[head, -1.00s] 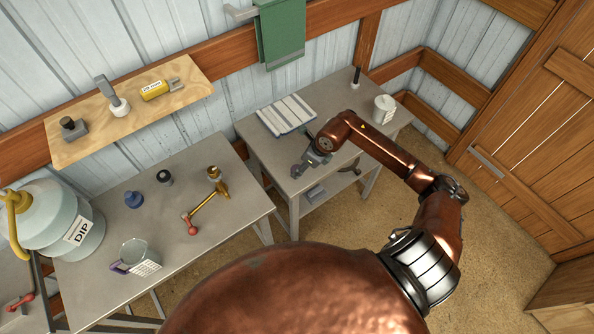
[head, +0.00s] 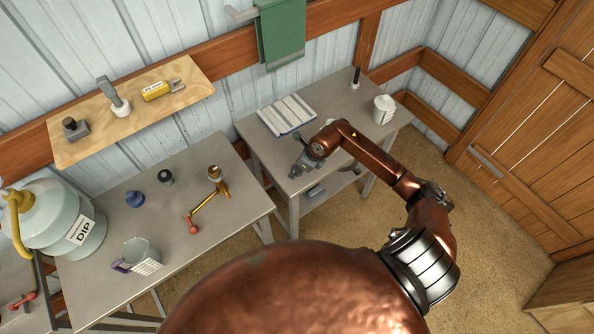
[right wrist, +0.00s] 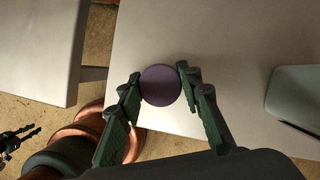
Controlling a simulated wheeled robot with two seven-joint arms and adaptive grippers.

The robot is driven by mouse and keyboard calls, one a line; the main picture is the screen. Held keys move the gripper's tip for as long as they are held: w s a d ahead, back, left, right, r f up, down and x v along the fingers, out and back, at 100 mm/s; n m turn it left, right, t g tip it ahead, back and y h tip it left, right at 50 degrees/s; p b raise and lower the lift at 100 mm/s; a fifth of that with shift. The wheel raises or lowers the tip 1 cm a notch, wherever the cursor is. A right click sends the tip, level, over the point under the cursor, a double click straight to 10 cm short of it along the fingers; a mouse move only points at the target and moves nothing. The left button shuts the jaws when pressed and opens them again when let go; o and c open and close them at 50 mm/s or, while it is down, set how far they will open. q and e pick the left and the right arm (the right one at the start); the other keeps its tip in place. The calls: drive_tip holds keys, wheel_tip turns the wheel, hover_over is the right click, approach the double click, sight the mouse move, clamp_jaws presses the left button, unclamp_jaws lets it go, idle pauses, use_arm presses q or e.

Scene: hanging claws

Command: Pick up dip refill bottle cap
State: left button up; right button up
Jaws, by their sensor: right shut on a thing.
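A round purple cap (right wrist: 160,85) lies between the fingertips of my right gripper (right wrist: 157,84) in the right wrist view. Both fingers touch its sides, and the gripper is shut on it over the pale table top. In the head view my right gripper (head: 297,171) is at the front left part of the right table (head: 252,127); the cap is too small to make out there. A large pale bottle labelled DIP (head: 92,245) stands at the far left. A dark jointed part at the right wrist view's left edge may be my left gripper (right wrist: 18,138); its jaws are unclear.
A striped cloth (head: 286,115), a white lidded mug (head: 383,109) and a dark upright tool (head: 356,77) are on the right table. The left table holds a jug (head: 142,256), a blue piece (head: 134,199) and a brass tool (head: 212,198). A gap separates the tables.

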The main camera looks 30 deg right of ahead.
drive_tip(key=shift+c, duration=1)
drive_tip(key=shift+r, duration=0.1)
drive_tip(key=shift+r, duration=0.5)
drive_tip(key=s+a+r+b, duration=0.2)
drive_tip(key=s+a+r, duration=0.4)
drive_tip(key=s+r, duration=0.6)
drive_tip(key=shift+s, duration=0.35)
drive_tip(key=shift+f, duration=0.1)
